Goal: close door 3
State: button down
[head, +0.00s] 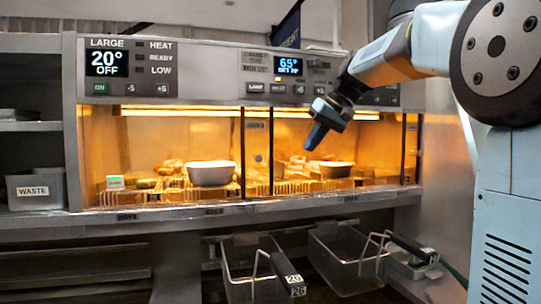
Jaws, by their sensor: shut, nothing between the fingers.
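The lit warming cabinet (206,118) spans the middle of the head view, with dark vertical edges dividing its front. Small labels run along its lower ledge (255,207), too small to read surely, so I cannot tell which door is door 3. A dark upright edge (404,150) stands near the cabinet's right end; whether it belongs to an open door is unclear. My gripper (316,138) is shut and empty, pointing down and left in front of the right bay. I cannot tell whether it touches any glass.
White bowls (211,173) (336,169) and wire racks are inside the cabinet. Two fryer baskets (250,277) (345,262) with black handles hang below the ledge. A grey WASTE bin (36,190) sits on the left shelf.

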aim_at(271, 154)
jog(key=w+r+n+y, duration=0.1)
jog(key=w+r, duration=0.2)
jog(key=w, duration=0.4)
jog(key=x, duration=0.7)
jog(key=a+x, duration=0.1)
jog(key=x, duration=0.2)
jog(key=shift+s+a, duration=0.2)
jog(key=shift+s+a+r+y, duration=0.15)
jog(key=shift+s+a+r, duration=0.05)
jog(key=shift+a, duration=0.4)
jog(key=shift+s+a+r+y, duration=0.15)
jog(key=shift+a, duration=0.45)
jog(key=shift+s+a+r, duration=0.1)
jog(key=shift+a, duration=0.5)
